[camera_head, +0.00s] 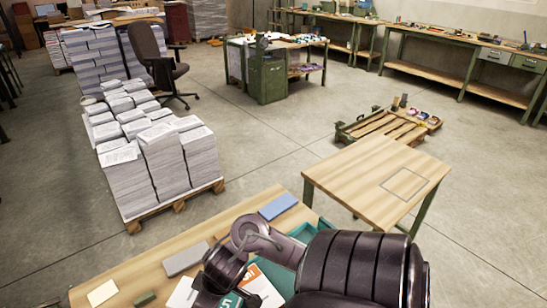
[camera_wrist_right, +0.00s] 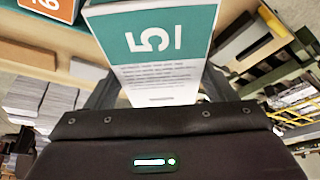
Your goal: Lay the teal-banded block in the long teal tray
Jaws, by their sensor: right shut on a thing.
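The teal-banded block (camera_wrist_right: 155,45), a white block with a "5" on its teal end, is between the fingers of my right gripper (camera_wrist_right: 157,88), which is shut on it. In the head view, part of the teal band (camera_head: 229,302) shows at the bottom edge beside my dark gripper (camera_head: 212,290). The long teal tray (camera_head: 304,231) is on the near table, mostly hidden behind my right arm. I cannot tell the block's height above the table. My left gripper is not in view.
On the near table are an orange-banded block (camera_head: 258,286), a blue block (camera_head: 278,207), a grey block (camera_head: 186,259), a small green block (camera_head: 145,298) and a cream pad (camera_head: 102,293). A second wooden table (camera_head: 365,175) stands to the right, and stacked paper (camera_head: 160,160) stands behind.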

